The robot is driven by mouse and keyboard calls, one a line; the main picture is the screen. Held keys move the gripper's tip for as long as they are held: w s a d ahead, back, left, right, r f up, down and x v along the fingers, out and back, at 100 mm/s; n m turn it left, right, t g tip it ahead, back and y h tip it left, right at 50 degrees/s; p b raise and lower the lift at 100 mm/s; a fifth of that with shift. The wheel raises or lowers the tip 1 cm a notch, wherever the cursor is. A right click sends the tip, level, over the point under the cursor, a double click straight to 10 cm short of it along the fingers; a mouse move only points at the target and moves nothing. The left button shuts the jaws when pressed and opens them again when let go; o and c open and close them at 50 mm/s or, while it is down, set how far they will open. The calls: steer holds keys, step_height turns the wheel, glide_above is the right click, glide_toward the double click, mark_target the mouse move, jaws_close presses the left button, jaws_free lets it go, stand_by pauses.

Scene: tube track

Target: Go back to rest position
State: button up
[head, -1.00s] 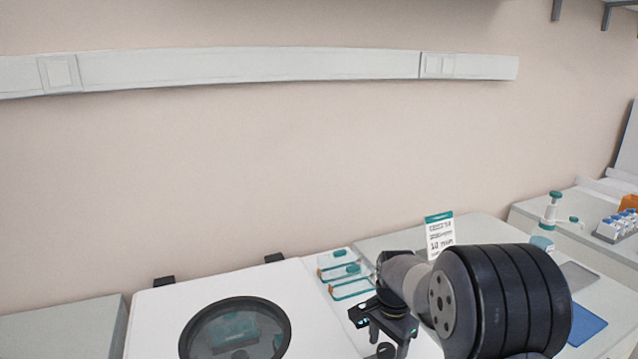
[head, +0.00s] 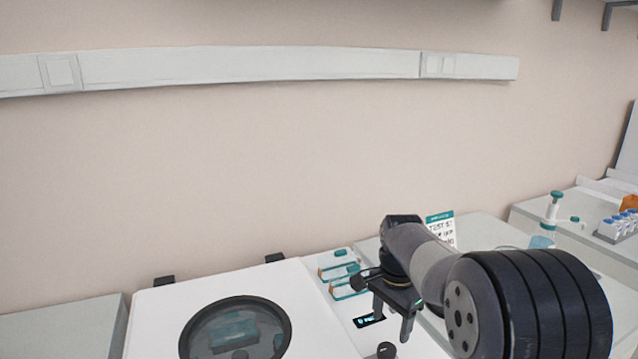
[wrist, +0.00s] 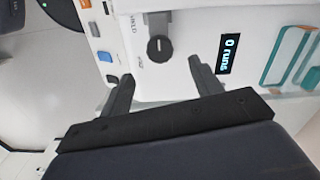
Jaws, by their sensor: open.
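My gripper (head: 392,318) hangs at the end of my arm in the head view, over the right part of a white machine (head: 310,325). In the wrist view, my gripper (wrist: 158,82) shows two dark fingers spread apart with nothing between them. Beyond the fingertips is the machine's panel with a dark knob (wrist: 160,49) and a small display (wrist: 229,54) reading "0 runs". The gripper touches nothing that I can see.
The machine has a round dark window (head: 236,335) in its lid. Teal-edged trays (head: 338,265) sit at its back right. A printed card (head: 440,226) and a teal-capped dispenser bottle (head: 548,222) stand on the right bench.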

mark_target(387, 348)
step_height(387, 348, down, 7)
steer(key=shift+r+p, duration=0.2)
steer(key=shift+p, duration=0.1)
steer(key=shift+f+n, duration=0.3)
steer(key=shift+f, duration=0.1)
steer(key=n, duration=0.4)
steer(key=shift+n, duration=0.3)
steer(key=n, duration=0.3)
steer(key=shift+n+b, duration=0.35)
steer(key=shift+n, duration=0.05)
steer(key=n, duration=0.4)
steer(key=shift+n, duration=0.3)
steer(key=n+b, duration=0.1)
steer(key=n, duration=0.3)
steer(key=shift+n, duration=0.3)
steer(key=shift+r, duration=2.35)
